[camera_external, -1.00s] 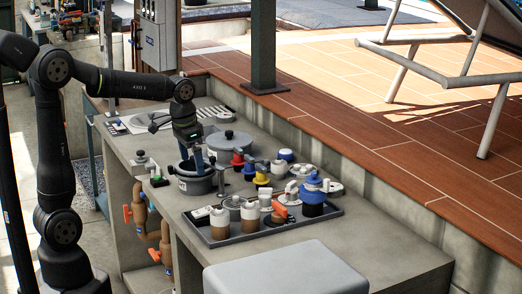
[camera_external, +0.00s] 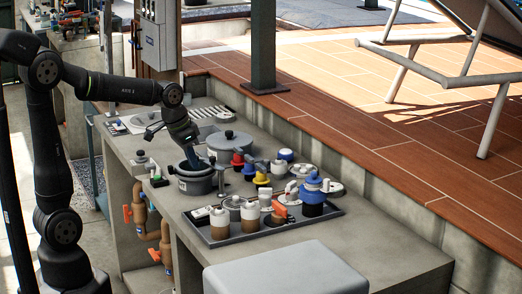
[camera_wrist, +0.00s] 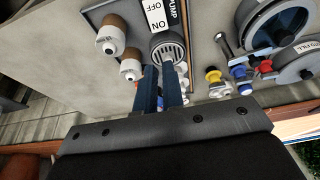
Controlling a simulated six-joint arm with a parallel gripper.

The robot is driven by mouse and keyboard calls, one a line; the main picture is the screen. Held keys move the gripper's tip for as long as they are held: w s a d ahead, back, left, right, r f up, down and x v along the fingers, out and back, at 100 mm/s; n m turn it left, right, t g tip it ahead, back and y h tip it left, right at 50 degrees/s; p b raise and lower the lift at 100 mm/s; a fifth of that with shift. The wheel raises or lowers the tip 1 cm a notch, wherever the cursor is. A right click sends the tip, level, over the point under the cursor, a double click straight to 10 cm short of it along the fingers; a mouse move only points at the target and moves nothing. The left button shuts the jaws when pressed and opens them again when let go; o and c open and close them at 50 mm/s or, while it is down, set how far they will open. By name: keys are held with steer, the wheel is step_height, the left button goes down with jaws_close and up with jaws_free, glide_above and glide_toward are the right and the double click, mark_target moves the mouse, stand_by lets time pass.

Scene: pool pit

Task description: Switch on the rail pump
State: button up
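My gripper (camera_wrist: 159,72) shows two blue fingers close together with a narrow gap and nothing visible between them; I cannot tell if they are fully shut. In the external view my gripper (camera_external: 192,158) is tilted above the open grey pot (camera_external: 194,188). In the wrist view a white ON/OFF label (camera_wrist: 157,16) and a dark strip reading PUMP (camera_wrist: 177,10) lie on a grey panel, beyond the fingertips. A round grey grille (camera_wrist: 168,50) is beside them, partly behind the fingers. I cannot make out a switch lever, or whether it reads on or off.
Two brown-and-white jars (camera_wrist: 112,40) stand left of the grille. A grey tray (camera_external: 238,239) holds several fittings at the bench front. Red, yellow and blue knobs (camera_external: 260,171) crowd the middle, with a lidded pot (camera_external: 229,151) behind.

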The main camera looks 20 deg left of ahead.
mark_target(210, 208)
steer(key=shift+f, duration=0.15)
jaws_close()
steer(key=x, duration=1.4)
steer(key=shift+s+a, duration=0.1)
steer(key=shift+a, duration=0.05)
steer(key=shift+f, duration=0.35)
steer(key=shift+s+a+r, duration=0.25)
steer(key=shift+s+a, duration=0.15)
steer(key=shift+s, duration=0.05)
steer(key=shift+r, duration=0.1)
